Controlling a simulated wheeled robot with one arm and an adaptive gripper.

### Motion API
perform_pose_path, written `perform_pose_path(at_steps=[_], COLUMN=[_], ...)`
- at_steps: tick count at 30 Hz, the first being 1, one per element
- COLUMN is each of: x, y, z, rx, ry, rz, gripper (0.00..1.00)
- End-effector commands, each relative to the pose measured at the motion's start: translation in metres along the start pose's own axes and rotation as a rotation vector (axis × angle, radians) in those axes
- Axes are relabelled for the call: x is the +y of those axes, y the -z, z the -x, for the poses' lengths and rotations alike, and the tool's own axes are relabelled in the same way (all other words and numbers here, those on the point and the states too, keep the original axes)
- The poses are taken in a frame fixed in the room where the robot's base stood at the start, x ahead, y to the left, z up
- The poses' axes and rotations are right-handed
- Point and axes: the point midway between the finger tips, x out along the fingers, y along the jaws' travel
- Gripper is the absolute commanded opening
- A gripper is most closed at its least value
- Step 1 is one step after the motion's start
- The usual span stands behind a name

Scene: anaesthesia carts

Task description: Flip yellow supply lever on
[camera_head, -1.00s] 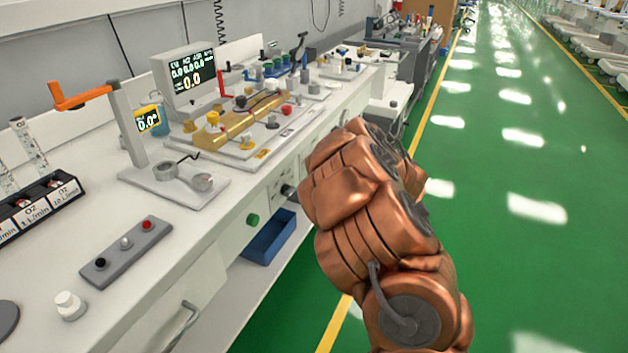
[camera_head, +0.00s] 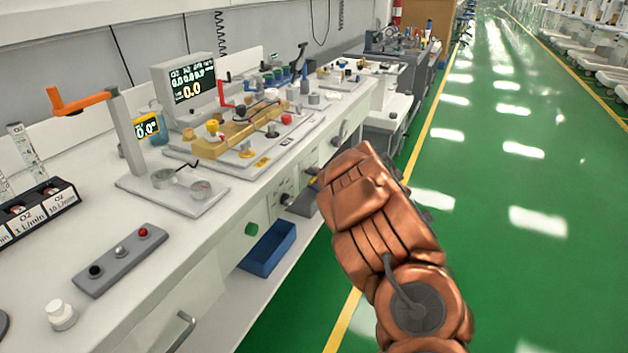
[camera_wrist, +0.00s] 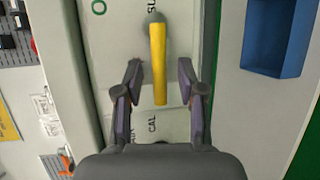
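The yellow lever (camera_wrist: 158,70) shows in the wrist view as a straight bar with a grey, rounded pivot at its upper end. My gripper (camera_wrist: 160,80) is open, with one dark finger on each side of the lever and a visible gap on both sides. The fingers do not appear to touch it.
A blue bin (camera_head: 267,248) sits on a low shelf under the bench; it also shows in the wrist view (camera_wrist: 275,35). Instruments crowd the bench top (camera_head: 190,235). The green floor (camera_head: 500,270) at right is clear.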

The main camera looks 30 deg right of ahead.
Motion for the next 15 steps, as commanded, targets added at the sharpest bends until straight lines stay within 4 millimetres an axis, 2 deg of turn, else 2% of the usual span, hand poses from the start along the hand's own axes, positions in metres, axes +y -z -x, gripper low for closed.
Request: perform_pose_path(at_steps=[9, 15], x=[0.0002, 0.0001], y=[0.0002, 0.0001], z=[-0.0053, -0.0052], rx=[0.0, 0.0], ry=[0.0, 0.0], rz=[0.0, 0.0], gripper=[0.39, 0.18])
